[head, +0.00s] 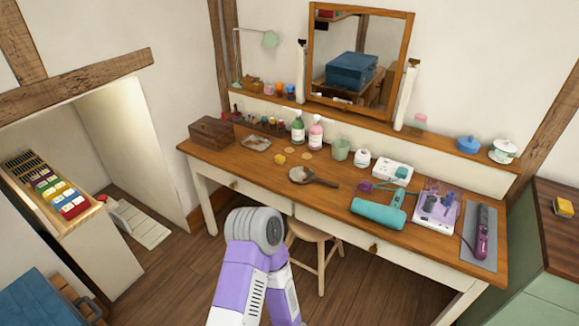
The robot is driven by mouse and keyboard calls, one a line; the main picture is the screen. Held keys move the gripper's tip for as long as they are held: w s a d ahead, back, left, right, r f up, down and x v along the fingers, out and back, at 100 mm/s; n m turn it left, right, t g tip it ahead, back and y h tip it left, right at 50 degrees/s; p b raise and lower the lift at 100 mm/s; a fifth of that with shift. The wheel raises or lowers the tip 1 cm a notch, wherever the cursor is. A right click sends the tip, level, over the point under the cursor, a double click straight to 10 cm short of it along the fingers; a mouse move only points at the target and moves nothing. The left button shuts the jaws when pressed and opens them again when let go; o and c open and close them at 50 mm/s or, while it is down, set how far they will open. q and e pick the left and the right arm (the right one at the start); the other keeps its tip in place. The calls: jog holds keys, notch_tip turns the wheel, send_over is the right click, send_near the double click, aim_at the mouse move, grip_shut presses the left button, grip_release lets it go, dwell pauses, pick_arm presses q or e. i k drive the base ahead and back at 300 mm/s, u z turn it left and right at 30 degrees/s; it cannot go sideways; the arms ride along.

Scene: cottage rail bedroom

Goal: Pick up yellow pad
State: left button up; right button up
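A small yellow pad (280,159) lies on the wooden dressing table (230,161), left of its middle and near two flat tan round pieces (298,151). Another small yellow block-like item with a dark part (563,206) sits on the cabinet at the far right; its exact kind is hard to tell. A purple and white arm part of mine with a grey joint rises at the bottom centre, in front of the table. Neither of my grippers shows in the head view.
A mirror (357,60) stands behind. Floor (180,285) is clear at left.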

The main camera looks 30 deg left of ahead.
aim_at(280, 158)
jog(key=u, duration=2.1)
jog(key=i, duration=2.6)
jog(key=z, duration=2.75)
